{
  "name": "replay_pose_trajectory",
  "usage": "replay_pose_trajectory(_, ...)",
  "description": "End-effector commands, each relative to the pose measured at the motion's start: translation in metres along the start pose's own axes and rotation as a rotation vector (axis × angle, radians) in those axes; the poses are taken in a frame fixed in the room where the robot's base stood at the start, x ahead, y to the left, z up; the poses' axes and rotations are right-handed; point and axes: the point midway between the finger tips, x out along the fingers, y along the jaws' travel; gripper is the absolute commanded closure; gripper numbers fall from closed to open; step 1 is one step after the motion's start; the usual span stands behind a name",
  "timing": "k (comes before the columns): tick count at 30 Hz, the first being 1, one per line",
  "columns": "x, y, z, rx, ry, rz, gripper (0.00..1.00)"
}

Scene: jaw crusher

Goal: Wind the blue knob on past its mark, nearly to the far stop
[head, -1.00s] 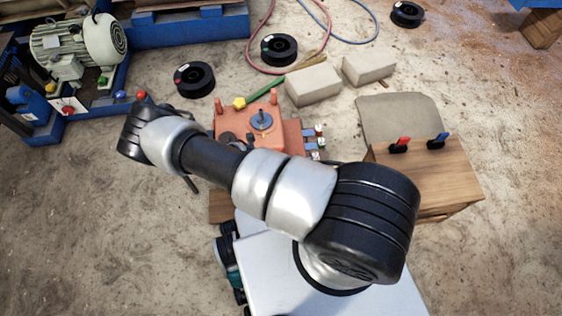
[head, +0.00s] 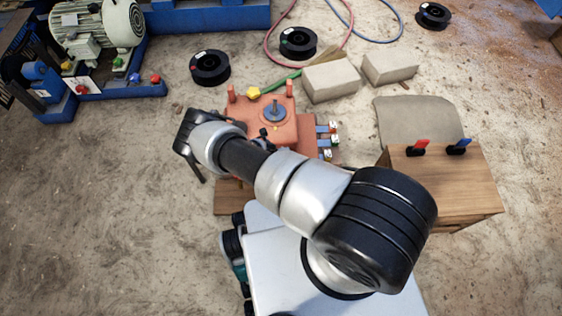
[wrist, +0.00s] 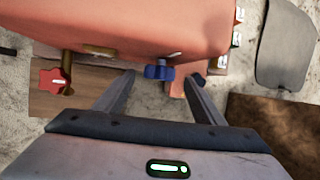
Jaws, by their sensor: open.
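The blue knob (wrist: 160,71) sits on the near face of the orange housing (wrist: 150,30) in the wrist view. My gripper (wrist: 160,79) is open around empty space, with a finger to each side of the knob in the picture. I see no contact, and the depth between them is unclear. In the head view my gripper (head: 196,168) is at the near left of the orange housing (head: 262,128), partly hidden by my wrist. The blue knob on the near face cannot be made out there behind my arm. A mark is not readable.
A red star-shaped knob (wrist: 55,82) stands left of the blue one. A wooden box (head: 450,185) with red and blue levers stands right. Bare floor (head: 90,210) lies left.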

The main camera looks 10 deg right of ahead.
Motion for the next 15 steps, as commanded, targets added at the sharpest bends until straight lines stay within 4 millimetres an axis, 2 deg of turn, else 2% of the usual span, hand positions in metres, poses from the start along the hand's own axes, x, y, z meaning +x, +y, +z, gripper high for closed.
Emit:
replay_pose_trajectory(1,0.011,0.000,-0.002,0.002,0.001,0.000,0.37)
replay_pose_trajectory(6,0.028,0.001,-0.001,0.001,0.000,0.001,0.37)
replay_pose_trajectory(15,0.032,0.000,0.000,0.001,0.000,0.000,0.37)
